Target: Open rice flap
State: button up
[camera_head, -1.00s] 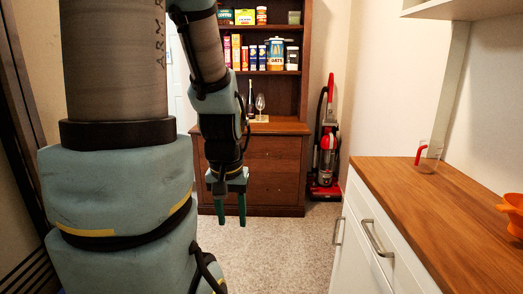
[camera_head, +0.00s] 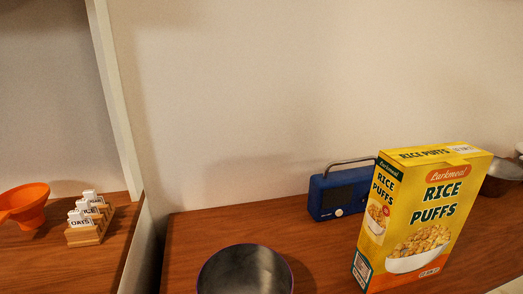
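A yellow Rice Puffs cereal box (camera_head: 420,215) stands upright on the wooden counter at the right. Its top (camera_head: 436,153) faces up and looks shut, with a small tab at the front edge and printed lettering. My gripper is not in view now.
A blue radio (camera_head: 340,192) with a handle stands behind and left of the box. A dark round bowl (camera_head: 245,272) is at the front. A metal bowl (camera_head: 502,177) is right of the box. An orange funnel (camera_head: 24,206) and a wooden rack of labels (camera_head: 88,222) are on the left counter.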

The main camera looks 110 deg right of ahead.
aim_at(453, 154)
jog(key=i+z, duration=0.15)
jog(key=z, duration=0.2)
jog(key=i+z, duration=0.1)
jog(key=z, duration=0.25)
jog(key=i+j+z, duration=0.15)
jog(key=z, duration=0.2)
